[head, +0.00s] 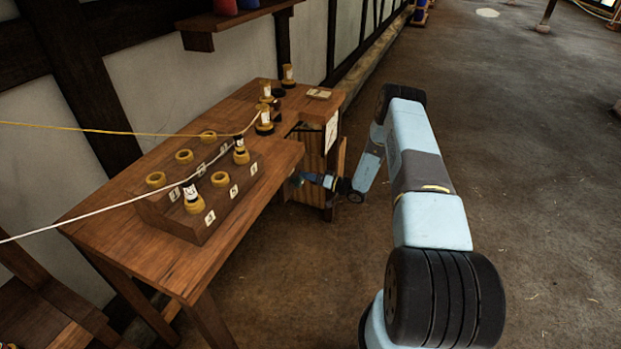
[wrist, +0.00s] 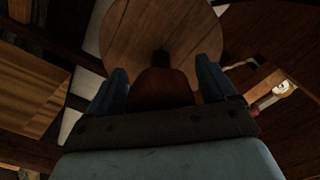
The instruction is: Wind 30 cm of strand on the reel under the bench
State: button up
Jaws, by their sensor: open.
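In the wrist view a round wooden disc (wrist: 135,35), which looks like the reel's face, fills the upper middle. A dark reddish-brown handle (wrist: 160,88) stands in front of it. My gripper (wrist: 164,68) is open, with one blue finger on each side of the handle; I cannot tell whether either touches it. In the head view my gripper (head: 308,180) is small and partly hidden at the bench's right side, below the top. The wooden bench (head: 130,246) stands at left. The reel is not clearly visible in the head view, and strand on it cannot be made out.
A stepped rack (head: 180,228) with several yellow bobbins sits on the bench. A white strand (head: 80,219) and a yellow strand (head: 90,130) cross from the left to the bench. A slatted wooden side (head: 312,150) is close to my gripper. The floor (head: 540,190) at right is clear.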

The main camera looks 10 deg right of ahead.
jog(key=shift+c, duration=0.3)
jog(key=c, duration=0.9)
jog(key=shift+d, duration=0.2)
jog(key=shift+c, duration=0.4)
jog(key=shift+a, duration=0.1)
